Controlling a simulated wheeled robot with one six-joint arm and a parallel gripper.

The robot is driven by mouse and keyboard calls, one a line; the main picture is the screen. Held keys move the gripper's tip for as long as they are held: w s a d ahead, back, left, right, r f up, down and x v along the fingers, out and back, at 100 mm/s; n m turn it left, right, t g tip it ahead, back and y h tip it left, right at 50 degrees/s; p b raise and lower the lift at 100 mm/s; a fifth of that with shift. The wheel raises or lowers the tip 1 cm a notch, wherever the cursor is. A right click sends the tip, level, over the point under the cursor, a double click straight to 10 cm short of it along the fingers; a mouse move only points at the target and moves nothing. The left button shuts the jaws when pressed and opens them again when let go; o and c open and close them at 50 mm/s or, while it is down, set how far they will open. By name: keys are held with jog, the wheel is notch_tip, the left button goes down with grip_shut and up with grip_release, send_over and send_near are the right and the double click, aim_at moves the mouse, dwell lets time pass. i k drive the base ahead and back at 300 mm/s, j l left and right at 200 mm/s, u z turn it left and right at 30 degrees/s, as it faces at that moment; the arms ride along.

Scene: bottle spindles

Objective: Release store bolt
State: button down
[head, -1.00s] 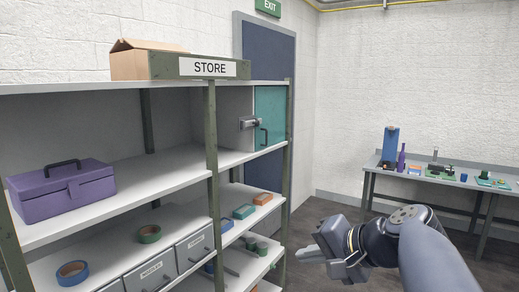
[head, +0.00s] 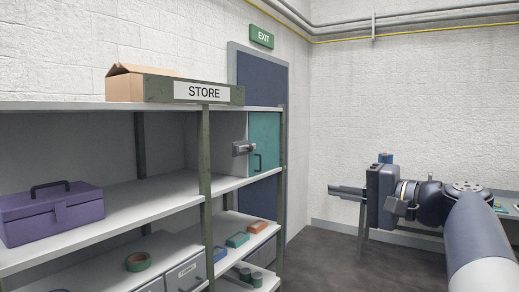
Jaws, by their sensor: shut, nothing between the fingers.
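The store is a shelf unit with a sign reading STORE (head: 204,92). A grey metal bolt (head: 243,148) sits at the left edge of that door. Its exact position is too small to tell. My gripper (head: 333,189) is to the right of the shelf unit, pointing left, with its fingers shut and empty. It is lower in the picture than the bolt and well apart from it.
A purple toolbox (head: 50,212) stands on the middle shelf. Tape rolls, drawers and small boxes fill the lower shelves. A cardboard box (head: 138,85) sits on top. A shelf post (head: 204,150) stands left of the bolt. Floor is clear between shelf and my arm.

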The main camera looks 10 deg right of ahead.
aim_at(245, 148)
jog(key=i+l+u, duration=0.1)
jog(key=i+l, duration=0.15)
jog(key=i, duration=0.35)
jog(key=i+l+u, duration=0.1)
jog(key=i+l, duration=0.2)
jog(key=i, duration=0.25)
jog(key=i+l+u, duration=0.1)
jog(key=i+l, duration=0.25)
jog(key=i, duration=0.2)
jog(key=i+l+u, duration=0.1)
jog(key=i+l, duration=0.3)
jog(key=i, duration=0.15)
